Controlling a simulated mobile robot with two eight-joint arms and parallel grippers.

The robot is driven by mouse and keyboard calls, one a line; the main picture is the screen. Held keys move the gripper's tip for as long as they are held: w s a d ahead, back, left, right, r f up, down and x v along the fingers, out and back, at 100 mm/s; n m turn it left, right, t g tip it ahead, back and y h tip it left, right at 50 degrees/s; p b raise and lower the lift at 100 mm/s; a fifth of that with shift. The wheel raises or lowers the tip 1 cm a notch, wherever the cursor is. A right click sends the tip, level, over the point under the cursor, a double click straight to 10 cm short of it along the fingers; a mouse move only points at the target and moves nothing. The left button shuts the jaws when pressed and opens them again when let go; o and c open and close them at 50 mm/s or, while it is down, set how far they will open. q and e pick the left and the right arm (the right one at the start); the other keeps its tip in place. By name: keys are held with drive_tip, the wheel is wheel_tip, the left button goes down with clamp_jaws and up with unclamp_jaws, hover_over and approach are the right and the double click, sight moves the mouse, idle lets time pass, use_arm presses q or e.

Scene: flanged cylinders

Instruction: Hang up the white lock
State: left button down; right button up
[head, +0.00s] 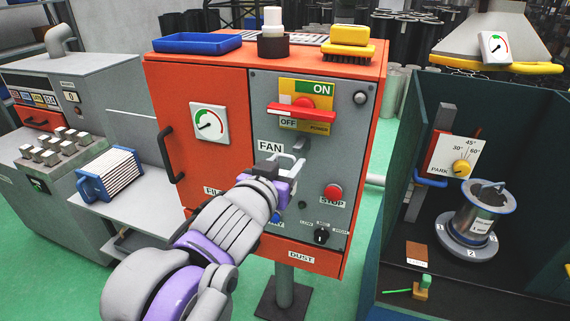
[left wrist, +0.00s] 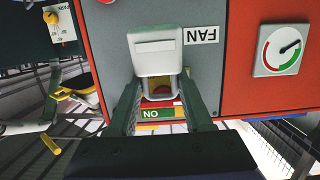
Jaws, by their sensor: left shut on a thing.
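The white lock (left wrist: 155,57) shows in the left wrist view, a pale body with a blank label strip and a squarish shackle (left wrist: 148,92) on one side. My left gripper (left wrist: 161,105) is shut on it, with a dark finger on each side. In the head view my left gripper (head: 281,174) is in front of the orange cabinet's grey panel (head: 259,105), just below the FAN label (head: 270,146). The lock is small and mostly hidden there. I cannot tell whether it touches the panel. My right gripper is not in view.
Above the gripper is the red ON/OFF handle (head: 301,112). A red STOP button (head: 333,191) and a black knob (head: 321,235) are at its lower right. A blue tray (head: 197,43) and a yellow brush (head: 347,36) lie on the cabinet. A dark booth (head: 400,150) stands right.

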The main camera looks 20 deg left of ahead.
sight(296, 151)
use_arm(q)
drive_tip(key=shift+w+d+f+b, duration=0.15)
drive_tip(key=shift+w+b, duration=0.15)
drive_tip(key=shift+w, duration=0.7)
drive_tip(key=shift+w+a+f+b, duration=0.1)
drive_tip(key=shift+w+b, duration=0.2)
drive_tip(key=shift+w, duration=0.65)
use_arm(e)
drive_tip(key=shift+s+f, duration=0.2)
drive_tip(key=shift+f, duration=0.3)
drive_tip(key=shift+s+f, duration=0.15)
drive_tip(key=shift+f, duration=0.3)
use_arm(q)
drive_tip(key=shift+w, duration=0.45)
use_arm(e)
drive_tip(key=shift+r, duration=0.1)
use_arm(q)
drive_tip(key=shift+w, duration=0.25)
drive_tip(key=shift+w+d+f, duration=0.1)
drive_tip(key=shift+w, duration=1.05)
drive_tip(key=shift+w, duration=0.1)
drive_tip(key=shift+w+f, duration=0.3)
drive_tip(key=shift+w, duration=0.1)
